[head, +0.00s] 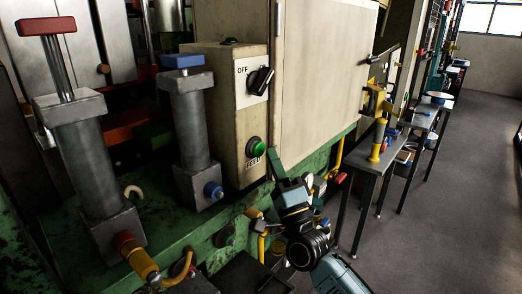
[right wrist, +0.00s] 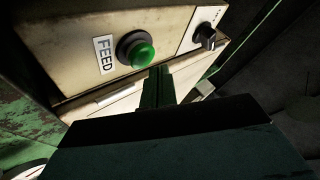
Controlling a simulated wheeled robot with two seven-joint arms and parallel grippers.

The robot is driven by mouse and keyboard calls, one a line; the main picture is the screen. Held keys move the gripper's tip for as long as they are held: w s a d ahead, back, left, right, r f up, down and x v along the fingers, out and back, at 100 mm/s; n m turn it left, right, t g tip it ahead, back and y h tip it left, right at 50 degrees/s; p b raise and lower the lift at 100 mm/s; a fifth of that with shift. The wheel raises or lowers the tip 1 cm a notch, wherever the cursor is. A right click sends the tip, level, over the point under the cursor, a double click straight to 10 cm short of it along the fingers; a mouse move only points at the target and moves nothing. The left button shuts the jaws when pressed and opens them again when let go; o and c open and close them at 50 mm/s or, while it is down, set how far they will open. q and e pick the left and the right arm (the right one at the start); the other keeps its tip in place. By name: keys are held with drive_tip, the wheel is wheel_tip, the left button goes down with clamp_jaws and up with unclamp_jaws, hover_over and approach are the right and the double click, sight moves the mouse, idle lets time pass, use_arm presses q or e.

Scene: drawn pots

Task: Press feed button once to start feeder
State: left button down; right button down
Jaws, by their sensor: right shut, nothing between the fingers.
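The green feed button (head: 256,147) sits low on the front of a beige control box (head: 243,115), with a FEED label (head: 254,163) under it. It also shows in the right wrist view as a green domed button (right wrist: 142,54) in a black collar, beside the FEED label (right wrist: 104,55). My right gripper (head: 276,160) is shut and empty, just right of the button. In the right wrist view its fingers (right wrist: 158,78) end just beside the button; I cannot tell whether they touch it. My left gripper is not in view.
A black rotary switch (head: 261,80) marked OFF is above the button; it also shows in the right wrist view (right wrist: 205,35). Two grey cylinders, one red-topped (head: 47,26) and one blue-topped (head: 182,61), stand left. Side tables (head: 366,163) and open floor (head: 445,200) lie right.

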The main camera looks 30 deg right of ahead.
drive_tip(key=shift+w+a, duration=0.1)
drive_tip(key=shift+w, duration=0.05)
idle(0.8)
drive_tip(key=shift+w+a, duration=0.1)
drive_tip(key=shift+w, duration=0.15)
drive_tip(key=shift+w+a+b, duration=0.25)
drive_tip(key=shift+w+b, duration=0.05)
drive_tip(key=shift+w, duration=0.3)
idle(0.8)
drive_tip(key=shift+s, duration=0.1)
drive_tip(key=shift+s+d+p, duration=0.15)
drive_tip(key=shift+s+d, duration=0.05)
drive_tip(key=shift+s, duration=0.25)
drive_tip(key=shift+s+d+p, duration=0.15)
drive_tip(key=shift+s+d, duration=0.05)
drive_tip(key=shift+s, duration=0.25)
drive_tip(key=s, duration=0.1)
drive_tip(key=s+d, duration=0.1)
drive_tip(key=s, duration=0.1)
drive_tip(key=s+d+p, duration=0.1)
drive_tip(key=shift+s, duration=0.3)
